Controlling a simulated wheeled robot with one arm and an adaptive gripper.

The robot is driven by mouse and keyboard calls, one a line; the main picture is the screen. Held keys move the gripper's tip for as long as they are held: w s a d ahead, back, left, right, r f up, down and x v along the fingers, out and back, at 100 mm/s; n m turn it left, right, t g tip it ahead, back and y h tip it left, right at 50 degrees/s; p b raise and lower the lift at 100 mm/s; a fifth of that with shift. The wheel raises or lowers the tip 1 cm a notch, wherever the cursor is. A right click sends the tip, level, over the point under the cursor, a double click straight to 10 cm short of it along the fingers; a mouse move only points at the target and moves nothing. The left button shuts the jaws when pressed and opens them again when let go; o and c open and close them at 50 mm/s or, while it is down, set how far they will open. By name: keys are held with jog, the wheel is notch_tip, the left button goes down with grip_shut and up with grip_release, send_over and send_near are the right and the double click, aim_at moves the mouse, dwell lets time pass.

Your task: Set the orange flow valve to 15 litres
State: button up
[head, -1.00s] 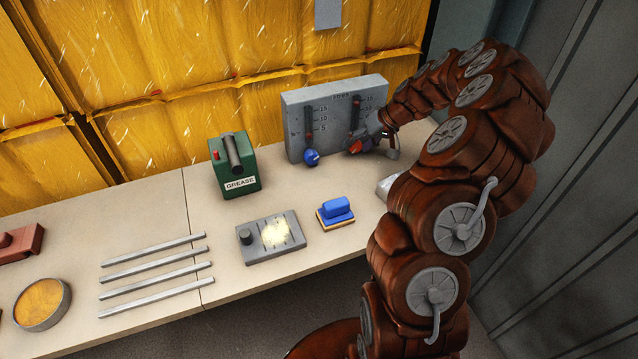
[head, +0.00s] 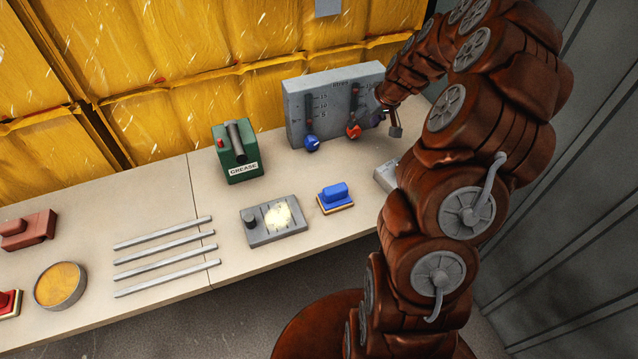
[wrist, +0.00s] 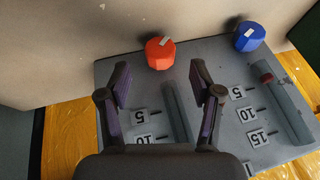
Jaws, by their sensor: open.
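The orange valve knob (head: 353,131) sits low on the front of the grey gauge panel (head: 300,108), right of the blue knob (head: 312,143). In the wrist view the panel appears upside down, with the orange knob (wrist: 160,55) and blue knob (wrist: 249,38) at the top. The orange knob bears a white mark. Its gauge tube (wrist: 176,105) runs beside labels 5 and 10; its upper end is hidden by my gripper and I cannot read its level. My gripper (wrist: 160,75) is open and empty, its fingers apart from the knob. In the head view it is right of the knob.
A grey block (head: 385,175) is near my arm.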

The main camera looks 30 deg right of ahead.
jog(key=s+a+r+n+g+b, duration=0.1)
jog(key=s+a+r, duration=0.2)
jog(key=a, duration=0.3)
jog(key=s+a+r+g+b, duration=0.1)
jog(key=s+a+r, duration=0.2)
jog(key=a, duration=0.4)
jog(key=s+a+r+n+g+b, duration=0.1)
jog(key=s+a+g, duration=0.1)
jog(key=s+a, duration=0.8)
jog(key=shift+s+r, duration=0.25)
jog(key=shift+s, duration=1.3)
jog(key=shift+a, duration=0.1)
jog(key=s+a+r+g+h+p, duration=0.1)
jog(key=s, duration=0.7)
jog(key=s+a+r+g+h+p, duration=0.1)
jog(key=s, duration=0.7)
jog(key=shift+s+r+m+g, duration=0.3)
jog(key=shift+s+r, duration=0.05)
jog(key=shift+a, duration=0.1)
jog(key=shift+c, duration=0.2)
